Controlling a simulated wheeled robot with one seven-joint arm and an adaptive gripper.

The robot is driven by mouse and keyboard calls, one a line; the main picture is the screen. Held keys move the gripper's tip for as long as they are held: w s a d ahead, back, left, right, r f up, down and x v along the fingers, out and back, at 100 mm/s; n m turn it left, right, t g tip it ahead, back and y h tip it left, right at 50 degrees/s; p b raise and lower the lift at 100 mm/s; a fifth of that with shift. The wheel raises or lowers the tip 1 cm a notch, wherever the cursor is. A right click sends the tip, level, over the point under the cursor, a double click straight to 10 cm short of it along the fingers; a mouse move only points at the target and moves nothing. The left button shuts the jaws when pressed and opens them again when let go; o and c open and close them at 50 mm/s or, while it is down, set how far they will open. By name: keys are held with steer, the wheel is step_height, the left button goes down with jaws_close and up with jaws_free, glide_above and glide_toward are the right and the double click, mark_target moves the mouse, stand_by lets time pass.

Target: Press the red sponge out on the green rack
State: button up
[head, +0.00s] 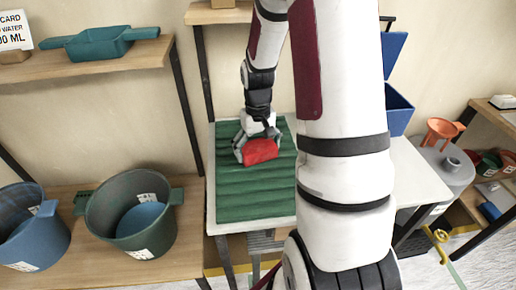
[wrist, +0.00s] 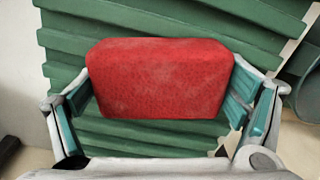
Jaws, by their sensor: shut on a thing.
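The red sponge (head: 261,151) is a block held between the two fingers of my gripper (head: 256,148), over the far middle part of the green rack. In the wrist view the sponge (wrist: 160,78) sits between the teal finger pads, and my gripper (wrist: 160,110) is shut on its two ends. The green rack (head: 254,196) is a ridged panel lying on a white table. In the wrist view the ridges of the rack (wrist: 140,138) show behind the sponge. I cannot tell whether the sponge touches the rack.
A dark green bucket (head: 128,215) with blue inside and a blue bucket (head: 35,230) stand on the left wooden bench. A teal tray (head: 97,44) is on the shelf above. Blue bins (head: 397,110) and a grey bucket (head: 447,165) are to the right. My arm hides part of the table.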

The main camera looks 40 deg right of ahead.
steer(key=shift+r+p, duration=2.45)
steer(key=shift+r, duration=1)
